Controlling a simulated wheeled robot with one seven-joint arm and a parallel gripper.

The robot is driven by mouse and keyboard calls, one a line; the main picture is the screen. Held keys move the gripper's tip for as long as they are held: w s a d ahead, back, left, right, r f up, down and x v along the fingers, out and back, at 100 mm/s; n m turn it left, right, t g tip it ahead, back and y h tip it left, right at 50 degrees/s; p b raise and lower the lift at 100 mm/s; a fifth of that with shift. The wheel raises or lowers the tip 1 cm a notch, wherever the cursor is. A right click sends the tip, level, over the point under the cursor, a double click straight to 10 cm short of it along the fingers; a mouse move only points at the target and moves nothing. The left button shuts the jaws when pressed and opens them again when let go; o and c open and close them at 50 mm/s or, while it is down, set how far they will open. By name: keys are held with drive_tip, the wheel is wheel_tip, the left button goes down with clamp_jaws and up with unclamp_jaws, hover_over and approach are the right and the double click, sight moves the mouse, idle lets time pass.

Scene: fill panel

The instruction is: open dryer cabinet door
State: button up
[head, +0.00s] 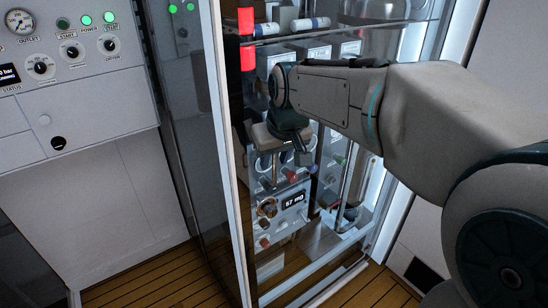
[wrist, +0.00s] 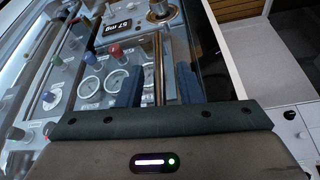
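The dryer cabinet (head: 232,185) is a tall glass-sided case with a pale metal frame, in the middle of the head view. Lit shelves and instruments show through its front. My gripper (head: 288,160) is at the front of the cabinet, pointing down. In the wrist view its two dark blue fingers (wrist: 157,86) stand apart. A thin copper-coloured bar (wrist: 158,60) runs between them, with a visible gap on each side. I cannot tell whether the bar is the door's handle. My arm hides part of the front, and I cannot make out an open gap at the door.
Inside the cabinet are a "57 mg" display (head: 293,199), dials and coloured knobs. Red blocks (head: 246,54) sit by the upper frame. A white control panel (head: 65,75) with a gauge stands at left. The plank floor (head: 150,285) is clear in front of it.

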drive_tip(key=shift+w+a+f, duration=0.1)
drive_tip(key=shift+w+f, duration=0.1)
drive_tip(key=shift+f, duration=0.45)
clamp_jaws()
